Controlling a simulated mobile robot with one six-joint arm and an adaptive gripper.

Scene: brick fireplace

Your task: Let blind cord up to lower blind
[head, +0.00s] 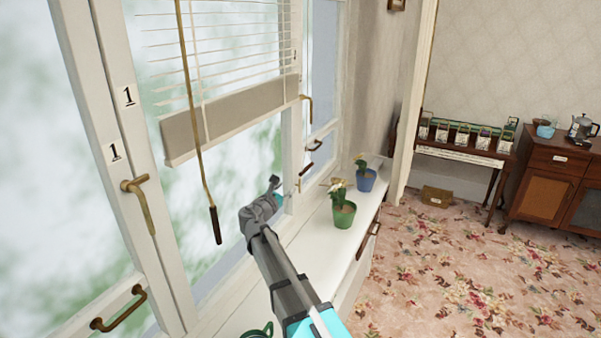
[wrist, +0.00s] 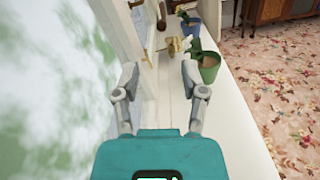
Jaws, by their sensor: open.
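The blind (head: 230,118) hangs partly down in the window, with its thick bottom rail level with the upper window area. A tan cord (head: 189,95) hangs in front of it, ending in a dark brown toggle (head: 215,225). A second small brown toggle-like piece (head: 306,170) shows by the right window frame. My gripper (head: 275,190) is over the sill near the window, right of the near toggle and apart from it. In the wrist view my gripper (wrist: 159,76) is open and empty. A tan, blurred piece (wrist: 172,45) lies beyond its fingertips; I cannot tell what it is.
A green flowerpot (head: 343,213) and a blue flowerpot (head: 367,180) stand on the white sill (head: 312,240), right of my gripper. Brass window handles (head: 140,200) stick out from the frames.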

